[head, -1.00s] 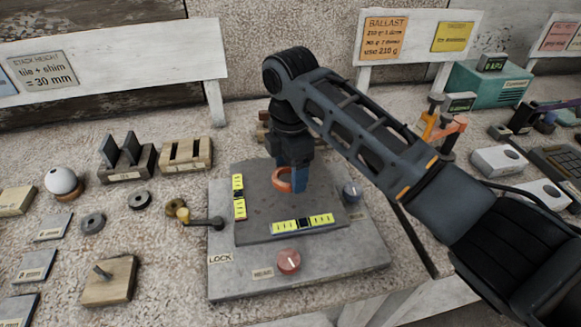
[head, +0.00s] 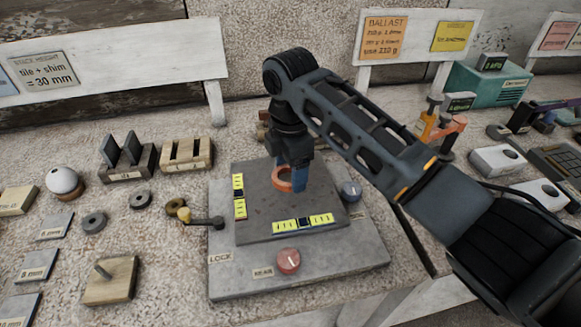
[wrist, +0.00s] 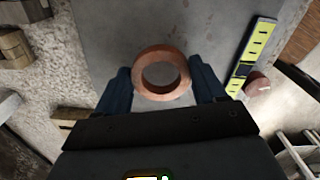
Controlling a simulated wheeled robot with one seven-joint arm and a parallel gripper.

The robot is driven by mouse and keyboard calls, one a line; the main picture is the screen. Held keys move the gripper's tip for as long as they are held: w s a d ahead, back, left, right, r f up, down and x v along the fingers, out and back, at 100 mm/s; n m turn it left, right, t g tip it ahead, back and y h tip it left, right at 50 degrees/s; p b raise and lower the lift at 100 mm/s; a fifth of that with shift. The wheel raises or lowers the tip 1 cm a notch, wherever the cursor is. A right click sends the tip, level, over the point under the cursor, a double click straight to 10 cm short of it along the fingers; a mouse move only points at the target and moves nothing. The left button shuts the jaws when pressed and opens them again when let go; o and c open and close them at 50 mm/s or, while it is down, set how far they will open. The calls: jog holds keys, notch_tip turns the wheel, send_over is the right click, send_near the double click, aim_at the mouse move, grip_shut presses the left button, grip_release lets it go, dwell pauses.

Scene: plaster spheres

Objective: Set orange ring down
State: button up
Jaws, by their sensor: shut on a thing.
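The orange ring (head: 283,178) is between the blue fingertips of my gripper (head: 293,178), over the dark grey plate (head: 270,213) in the head view. In the wrist view the ring (wrist: 161,73) lies flat-on with its hole visible, and my gripper (wrist: 162,85) has a finger on each side of it, shut on it. The plate surface shows through and beyond the ring. I cannot tell whether the ring touches the plate or is just above it.
Yellow level scales (head: 303,223) line the plate's front and left edges. A red knob (head: 288,261) and a blue-grey knob (head: 351,190) sit on the base slab (head: 330,265). A lock lever (head: 205,221) is at its left. The plate's front middle is bare.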

jog(key=shift+f, duration=0.65)
jog(key=o, duration=1.1)
jog(key=shift+r+p, duration=1.65)
jog(key=shift+r, duration=0.35)
jog(key=shift+s, duration=0.1)
